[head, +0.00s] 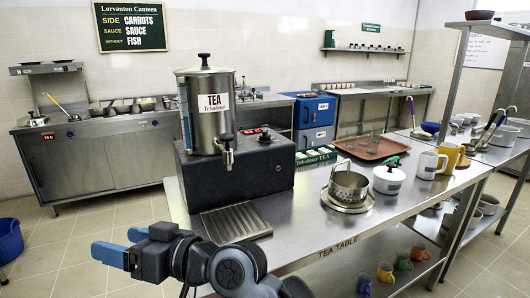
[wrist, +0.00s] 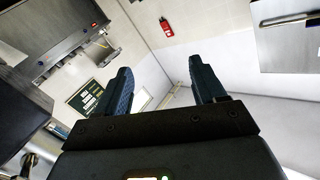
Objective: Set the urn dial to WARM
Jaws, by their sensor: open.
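The tea urn (head: 207,128) is a tall steel cylinder with a "TEA" label and a front tap. It stands on a dark box-shaped base (head: 240,170) on the steel tea table. A small black knob (head: 264,137), which looks like the dial, sits on top of the base to the right of the urn, beside a small red mark. Its setting is too small to read. My gripper (head: 115,243) is open and empty, in front and to the left of the base, well apart from the knob. Its two fingers also show spread in the wrist view (wrist: 160,66), with nothing between them.
A drip tray (head: 236,222) lies in front of the base. A blue bucket (head: 10,240) is at far left. The floor left of the table is clear.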

